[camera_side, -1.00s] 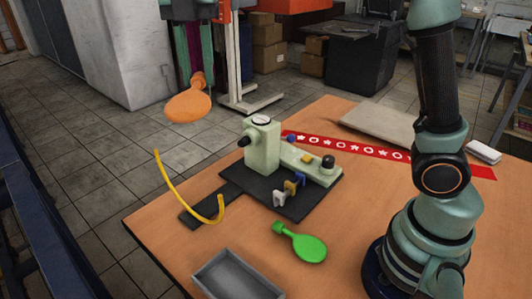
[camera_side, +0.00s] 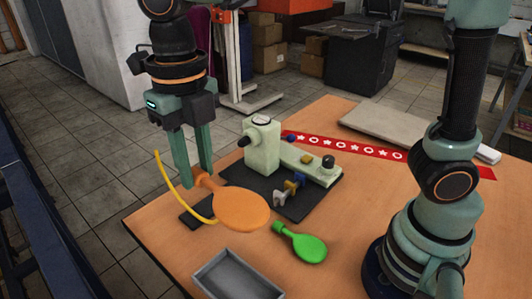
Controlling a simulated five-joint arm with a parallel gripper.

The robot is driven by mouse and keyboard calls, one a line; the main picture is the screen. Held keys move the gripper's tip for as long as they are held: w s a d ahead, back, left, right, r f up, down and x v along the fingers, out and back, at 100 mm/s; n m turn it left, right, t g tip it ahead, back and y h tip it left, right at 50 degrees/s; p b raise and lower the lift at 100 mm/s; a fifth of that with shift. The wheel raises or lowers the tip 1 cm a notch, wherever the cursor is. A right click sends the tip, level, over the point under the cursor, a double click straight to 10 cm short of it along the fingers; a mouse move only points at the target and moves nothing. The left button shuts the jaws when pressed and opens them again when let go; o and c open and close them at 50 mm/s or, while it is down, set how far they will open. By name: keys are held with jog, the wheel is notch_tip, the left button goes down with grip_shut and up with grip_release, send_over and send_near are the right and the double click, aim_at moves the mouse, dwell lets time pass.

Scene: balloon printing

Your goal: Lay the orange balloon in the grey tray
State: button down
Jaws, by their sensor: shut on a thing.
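The orange balloon (camera_side: 241,208) is held by its narrow neck in my gripper (camera_side: 199,180). The two green fingers are shut on the neck, and the round body sticks out to the right. The balloon hangs above the table, behind the grey tray (camera_side: 207,268) in the picture. It hides part of the black mat. The grey tray is an open box at the table's front edge, partly cut by the frame's lower border. Its visible inside is empty.
A green balloon (camera_side: 309,247) lies right of the tray. A pale green printing machine (camera_side: 262,147) stands on a black mat (camera_side: 312,206). A curved yellow strip (camera_side: 170,184) rises beside my gripper. A red strip with white shapes (camera_side: 350,146) lies behind.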

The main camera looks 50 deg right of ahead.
aim_at(218, 273)
notch_tip(218, 273, down, 24)
jog(key=shift+f, duration=0.15)
dwell(0.6)
jog(key=c, duration=0.6)
grip_release()
jog(key=shift+o, duration=0.2)
